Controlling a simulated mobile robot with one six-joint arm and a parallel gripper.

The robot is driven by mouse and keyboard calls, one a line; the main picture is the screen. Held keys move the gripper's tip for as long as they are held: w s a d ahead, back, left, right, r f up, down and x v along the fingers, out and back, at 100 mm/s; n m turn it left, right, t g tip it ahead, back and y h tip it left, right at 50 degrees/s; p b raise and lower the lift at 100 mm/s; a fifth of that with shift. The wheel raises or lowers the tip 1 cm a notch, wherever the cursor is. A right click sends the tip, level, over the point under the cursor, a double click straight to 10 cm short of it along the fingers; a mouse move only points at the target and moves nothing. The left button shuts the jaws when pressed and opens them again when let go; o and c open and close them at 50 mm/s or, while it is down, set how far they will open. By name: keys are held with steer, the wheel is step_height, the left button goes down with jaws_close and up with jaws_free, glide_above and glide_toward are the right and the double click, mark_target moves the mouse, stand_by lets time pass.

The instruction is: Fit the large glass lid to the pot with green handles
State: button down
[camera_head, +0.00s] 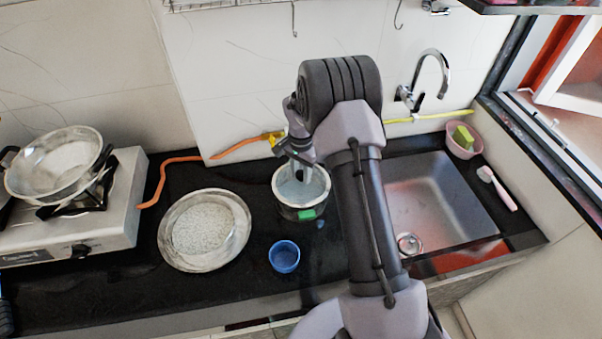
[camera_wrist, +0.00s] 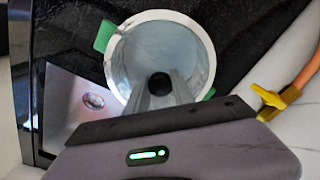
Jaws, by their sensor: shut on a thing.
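The pot with green handles (camera_head: 288,211) stands on the black counter left of the sink. One green handle shows at its front, and parts of both handles show in the wrist view. My gripper (camera_head: 299,174) points down over the pot's mouth. In the wrist view my gripper (camera_wrist: 160,93) is shut on the black knob of the glass lid (camera_wrist: 160,82). The lid's clear glass is hard to make out against the pale inside of the pot (camera_wrist: 119,74). I cannot tell whether its edge touches the pot's rim.
A small blue cup (camera_head: 284,256) and a wide metal dish of white grains (camera_head: 238,254) stand on the counter left of the pot. A stove (camera_head: 120,215) with a pan (camera_head: 18,187) is at the far left. The sink (camera_head: 440,205) and tap (camera_head: 430,55) are right. An orange hose (camera_head: 165,165) runs behind.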

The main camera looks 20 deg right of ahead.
steer(key=c, duration=1)
jaws_free()
step_height(320, 180, up, 18)
steer(key=p, duration=0.3)
steer(key=shift+f, duration=0.2)
steer(key=shift+a, duration=0.1)
steer(key=s+a+r+n+t+b, duration=0.3)
steer(key=s+a+r+b, duration=0.5)
steer(key=s, duration=0.4)
steer(key=s+a+f+n+t+b, duration=0.1)
steer(key=s+a, duration=0.1)
steer(key=s, duration=0.4)
steer(key=s+a+f+n+t+y+b, duration=0.1)
steer(key=s+a+f+n+b, duration=0.1)
steer(key=s, duration=0.4)
steer(key=s+a+f+n+y+b, duration=0.1)
steer(key=s+a+f+b, duration=0.1)
steer(key=s, duration=0.4)
steer(key=shift+s+a+f+t, duration=0.1)
steer(key=shift+a+t, duration=0.3)
steer(key=shift+a, duration=0.1)
